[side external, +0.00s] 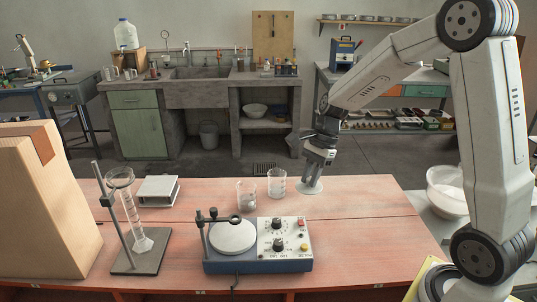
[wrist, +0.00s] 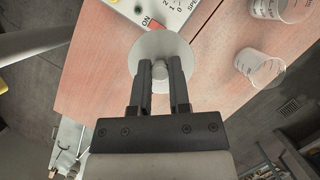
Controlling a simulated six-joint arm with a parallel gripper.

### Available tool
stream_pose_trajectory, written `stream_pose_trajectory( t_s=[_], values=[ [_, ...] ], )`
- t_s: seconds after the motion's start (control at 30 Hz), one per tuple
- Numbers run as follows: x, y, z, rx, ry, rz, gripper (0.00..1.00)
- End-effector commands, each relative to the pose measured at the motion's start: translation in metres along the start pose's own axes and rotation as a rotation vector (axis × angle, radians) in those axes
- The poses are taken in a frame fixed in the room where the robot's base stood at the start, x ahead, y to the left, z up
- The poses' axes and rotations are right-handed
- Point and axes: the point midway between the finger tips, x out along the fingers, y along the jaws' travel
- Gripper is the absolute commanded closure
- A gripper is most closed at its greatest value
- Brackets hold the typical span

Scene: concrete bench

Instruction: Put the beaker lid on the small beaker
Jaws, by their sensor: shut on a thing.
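The beaker lid, a pale flat disc (side external: 310,188) with a small knob, is at the right of the bench top. In the wrist view the lid (wrist: 180,44) spreads beyond my fingertips. My gripper (side external: 318,158) points down and is shut on the lid's knob, which sits between the fingertips (wrist: 162,72). I cannot tell whether the lid touches the bench. Two clear beakers stand upright left of the lid: a farther one (side external: 277,183) and a nearer one (side external: 246,194). They also show in the wrist view (wrist: 249,65) (wrist: 280,8).
A hotplate (side external: 290,262) with knobs stands at the front middle. A stand (side external: 139,262) holding a glass cylinder is at left, with a white box (side external: 159,197) behind it and a large carton (side external: 45,215) beside it. A white bowl (side external: 446,200) stands beyond the bench's right edge.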

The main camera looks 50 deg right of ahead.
Motion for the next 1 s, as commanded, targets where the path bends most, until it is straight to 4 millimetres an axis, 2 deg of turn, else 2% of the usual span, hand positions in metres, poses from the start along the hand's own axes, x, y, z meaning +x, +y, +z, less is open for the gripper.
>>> stream_pose_trajectory(
  t_s=[0.3,0.6,0.8,1.0],
  values=[
    [-0.001,-0.067,-0.024,0.138,0.006,-0.056,1.00],
    [0.002,-0.125,-0.048,0.274,0.004,-0.112,1.00],
    [0.006,-0.156,-0.062,0.353,-0.001,-0.146,1.00],
    [0.009,-0.173,-0.070,0.400,-0.005,-0.164,1.00]
  ],
)
